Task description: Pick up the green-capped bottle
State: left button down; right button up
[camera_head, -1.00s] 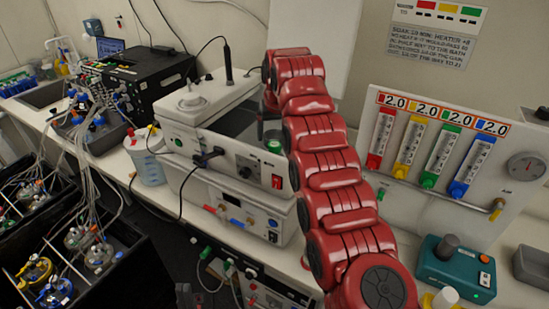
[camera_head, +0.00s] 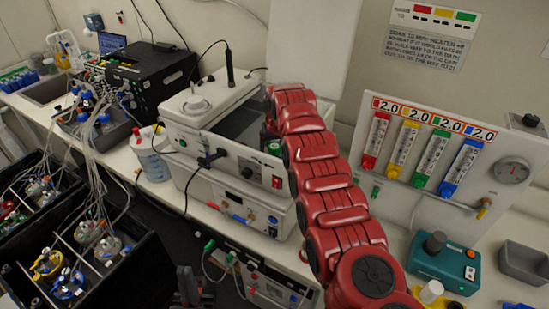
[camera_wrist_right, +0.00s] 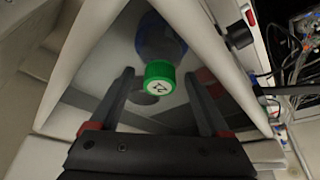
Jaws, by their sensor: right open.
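The green-capped bottle (camera_wrist_right: 158,38) shows in the right wrist view, with its green cap (camera_wrist_right: 160,82) marked with a number and its clear bluish body behind. My right gripper (camera_wrist_right: 159,77) is open, with one finger on each side of the cap and a visible gap on both sides. In the head view the green cap (camera_head: 273,147) shows just left of my red right arm, which hides most of the bottle and my right gripper. My left gripper (camera_head: 191,275) is dark and partly in view at the bottom edge; its jaws are too unclear to read.
A flowmeter panel (camera_head: 432,150) and a teal device (camera_head: 446,265) stand to the right.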

jog(key=c, duration=1.2)
grip_shut()
jog(key=shift+s+f, duration=0.1)
jog(key=shift+f, duration=0.1)
